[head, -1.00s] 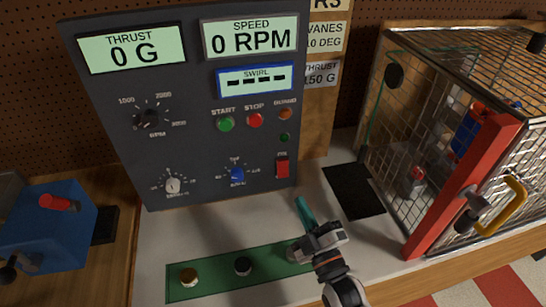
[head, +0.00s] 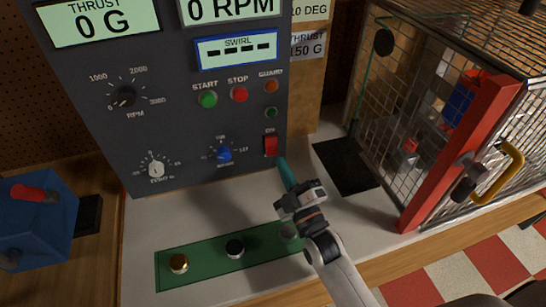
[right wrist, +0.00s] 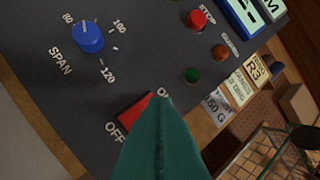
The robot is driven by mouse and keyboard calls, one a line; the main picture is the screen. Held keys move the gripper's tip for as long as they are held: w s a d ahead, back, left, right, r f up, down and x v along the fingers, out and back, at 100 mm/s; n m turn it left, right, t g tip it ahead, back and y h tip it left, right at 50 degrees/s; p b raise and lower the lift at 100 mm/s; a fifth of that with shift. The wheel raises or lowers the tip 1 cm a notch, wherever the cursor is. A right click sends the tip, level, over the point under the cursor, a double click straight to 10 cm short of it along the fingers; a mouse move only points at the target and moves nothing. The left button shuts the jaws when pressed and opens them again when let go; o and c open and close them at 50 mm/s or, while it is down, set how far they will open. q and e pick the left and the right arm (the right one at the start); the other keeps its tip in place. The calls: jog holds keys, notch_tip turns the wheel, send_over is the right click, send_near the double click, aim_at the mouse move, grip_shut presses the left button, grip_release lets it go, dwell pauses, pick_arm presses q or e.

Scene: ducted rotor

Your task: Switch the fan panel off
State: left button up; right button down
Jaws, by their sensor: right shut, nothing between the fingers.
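The dark grey fan panel (head: 180,125) stands upright at the back of the bench. Its displays are lit: thrust (head: 98,22) reads 0 G, speed (head: 230,8) reads 0 RPM, and swirl (head: 237,51) shows dashes. The red rocker switch (head: 271,145) is at the panel's lower right. In the right wrist view the switch (right wrist: 133,112) has ON and OFF labels, and the teal fingers partly cover its ON end. My right gripper (head: 282,163) is shut and empty, its tips just below the switch. I cannot tell whether they touch it. My left gripper is out of view.
Green START (head: 208,99) and red STOP (head: 239,95) buttons sit above the switch. A wire cage (head: 425,110) with a red post (head: 462,150) stands at right. A green strip (head: 205,262) with round knobs lies in front. A blue box (head: 35,225) is at left.

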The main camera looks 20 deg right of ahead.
aim_at(270, 145)
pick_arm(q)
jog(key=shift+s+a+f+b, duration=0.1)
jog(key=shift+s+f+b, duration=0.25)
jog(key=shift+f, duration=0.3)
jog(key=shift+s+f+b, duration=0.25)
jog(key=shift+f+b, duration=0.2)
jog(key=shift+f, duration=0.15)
pick_arm(e)
jog(key=shift+w+f, duration=0.25)
jog(key=shift+w, duration=0.35)
jog(key=shift+w+f, duration=0.3)
jog(key=shift+w, duration=0.35)
jog(key=shift+w+f, duration=0.25)
jog(key=shift+w, duration=0.35)
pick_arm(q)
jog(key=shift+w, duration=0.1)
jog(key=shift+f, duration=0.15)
pick_arm(e)
jog(key=shift+w+f, duration=0.2)
jog(key=shift+w, duration=0.2)
